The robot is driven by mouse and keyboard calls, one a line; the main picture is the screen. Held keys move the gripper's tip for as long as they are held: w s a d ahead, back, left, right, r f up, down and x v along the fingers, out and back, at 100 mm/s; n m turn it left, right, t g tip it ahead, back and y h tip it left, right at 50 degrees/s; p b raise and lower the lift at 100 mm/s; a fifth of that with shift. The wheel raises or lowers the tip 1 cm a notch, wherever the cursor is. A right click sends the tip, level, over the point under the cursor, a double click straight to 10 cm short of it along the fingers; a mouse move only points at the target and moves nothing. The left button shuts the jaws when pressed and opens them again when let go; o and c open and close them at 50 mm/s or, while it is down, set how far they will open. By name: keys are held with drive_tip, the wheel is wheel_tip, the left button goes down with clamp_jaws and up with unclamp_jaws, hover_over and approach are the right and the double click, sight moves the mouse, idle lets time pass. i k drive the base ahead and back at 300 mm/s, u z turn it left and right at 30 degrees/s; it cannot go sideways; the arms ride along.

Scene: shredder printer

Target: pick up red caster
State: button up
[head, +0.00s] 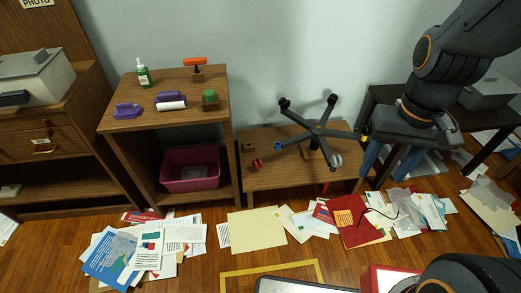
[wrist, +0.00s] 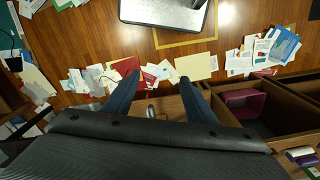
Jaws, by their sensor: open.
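The red caster (head: 257,163) is a small red piece on the left part of the low wooden table (head: 285,180), near its front edge, left of the black star-shaped chair base (head: 318,130). It is not visible in the wrist view. My gripper (head: 384,172) is well to the right of the caster, at the table's right end in the head view. Its two blue fingers are wide apart and nothing shows held between them. In the wrist view the open fingers (wrist: 160,98) frame a small grey caster (wrist: 150,111) lower down.
A blue caster (head: 278,146) and the grey caster (head: 336,161) are by the chair base legs. A wooden shelf (head: 180,115) with a pink bin (head: 191,168) stands to the left. Papers (head: 160,245) litter the floor. A dark desk (head: 480,120) is at right.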

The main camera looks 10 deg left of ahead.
sight(257, 164)
drive_tip(key=u, duration=2.75)
drive_tip(key=k, duration=0.75)
drive_tip(key=z, duration=1.55)
